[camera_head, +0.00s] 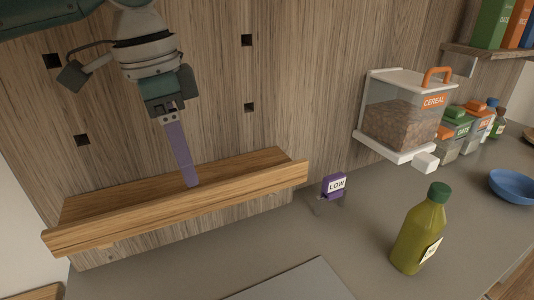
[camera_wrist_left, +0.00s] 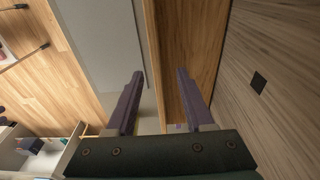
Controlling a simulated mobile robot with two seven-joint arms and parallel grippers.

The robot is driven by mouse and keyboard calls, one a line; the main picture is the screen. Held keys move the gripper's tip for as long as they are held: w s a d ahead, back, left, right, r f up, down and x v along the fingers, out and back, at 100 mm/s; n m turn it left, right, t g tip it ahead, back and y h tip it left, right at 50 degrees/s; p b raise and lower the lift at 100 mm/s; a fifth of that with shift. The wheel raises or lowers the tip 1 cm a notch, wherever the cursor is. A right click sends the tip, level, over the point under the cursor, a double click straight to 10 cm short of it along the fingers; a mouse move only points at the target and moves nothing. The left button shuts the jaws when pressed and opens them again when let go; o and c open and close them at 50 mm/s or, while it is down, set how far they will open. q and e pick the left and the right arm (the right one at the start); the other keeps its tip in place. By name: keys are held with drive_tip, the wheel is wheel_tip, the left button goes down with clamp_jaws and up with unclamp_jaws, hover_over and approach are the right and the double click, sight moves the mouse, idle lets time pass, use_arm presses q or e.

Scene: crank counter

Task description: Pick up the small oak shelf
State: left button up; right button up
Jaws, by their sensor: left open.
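The small oak shelf (camera_head: 245,185) is a wooden board with a raised front lip, low against the wood-panelled wall, just above the grey counter. My left gripper (camera_head: 190,184) comes down from above with its purple fingers pointing at the shelf, near the middle of the lip. In the left wrist view the fingers (camera_wrist_left: 160,72) are apart and nothing is gripped. One finger lies to the left of the shelf (camera_wrist_left: 186,30) edge and the other over the board. I cannot tell whether they touch it. My right gripper is not in view.
A purple block labelled LOW (camera_head: 335,184) stands right of the shelf, with a green bottle (camera_head: 420,230) farther right. A cereal dispenser (camera_head: 400,115) hangs on the wall; a blue bowl (camera_head: 513,187) sits at the far right. Dark square holes (camera_head: 247,40) mark the wall.

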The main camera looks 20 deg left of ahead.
sight(191, 192)
use_arm(q)
drive_tip(key=f, duration=0.5)
drive_tip(key=shift+s+d+f+p, duration=0.2)
drive_tip(key=shift+d+p, duration=0.05)
drive_tip(key=shift+p, duration=0.15)
drive_tip(key=shift+c, duration=0.3)
clamp_jaws()
drive_tip(key=shift+r, duration=0.1)
idle(0.5)
